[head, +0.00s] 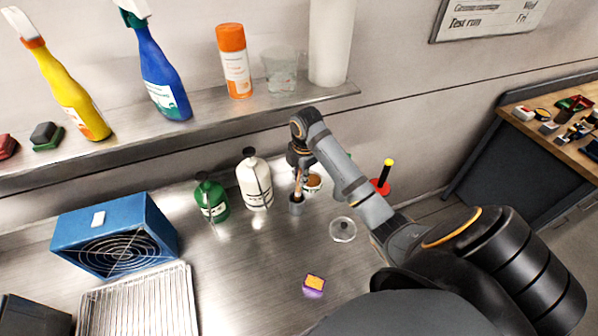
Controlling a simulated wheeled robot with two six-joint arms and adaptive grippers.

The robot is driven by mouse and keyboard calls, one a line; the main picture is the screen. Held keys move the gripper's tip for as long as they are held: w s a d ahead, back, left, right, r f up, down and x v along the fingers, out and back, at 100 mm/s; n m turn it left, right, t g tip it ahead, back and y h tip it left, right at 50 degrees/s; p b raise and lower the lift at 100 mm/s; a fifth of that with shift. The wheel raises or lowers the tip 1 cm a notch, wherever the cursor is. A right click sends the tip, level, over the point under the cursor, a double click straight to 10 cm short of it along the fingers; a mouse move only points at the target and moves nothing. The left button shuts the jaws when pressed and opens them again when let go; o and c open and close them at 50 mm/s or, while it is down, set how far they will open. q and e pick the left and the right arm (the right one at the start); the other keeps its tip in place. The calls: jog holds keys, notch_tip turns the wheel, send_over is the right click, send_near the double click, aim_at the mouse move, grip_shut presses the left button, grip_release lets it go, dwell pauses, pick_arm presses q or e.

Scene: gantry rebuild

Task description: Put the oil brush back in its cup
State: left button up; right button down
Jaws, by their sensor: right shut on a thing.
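My right gripper (300,163) comes in from the right over the steel counter and points down. It is shut on the oil brush (298,182), a thin, light brown upright handle just below the jaws. A small grey metal cup (296,208) stands on the counter directly under the gripper. The brush's lower end meets the cup's mouth in the picture; I cannot tell how deep it is inside. The gripper hides the top of the brush. My left gripper is not in view.
Beside the cup stand a white bottle (254,183), a green bottle (212,198) and a bowl with brown contents (314,183). A glass lid (342,230) and a sponge (314,283) lie nearer. A blue fan box (112,235) and wire rack (140,305) are left. A shelf (270,105) runs behind.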

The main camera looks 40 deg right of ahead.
jog(key=shift+f, duration=0.95)
jog(key=shift+f+b, duration=0.5)
jog(key=shift+f, duration=0.4)
jog(key=shift+w, duration=0.1)
jog(key=c, duration=1.2)
grip_release()
jog(key=shift+r, duration=0.1)
jog(key=r, duration=0.7)
jog(key=shift+s+r, duration=0.15)
jog(key=shift+s, duration=0.25)
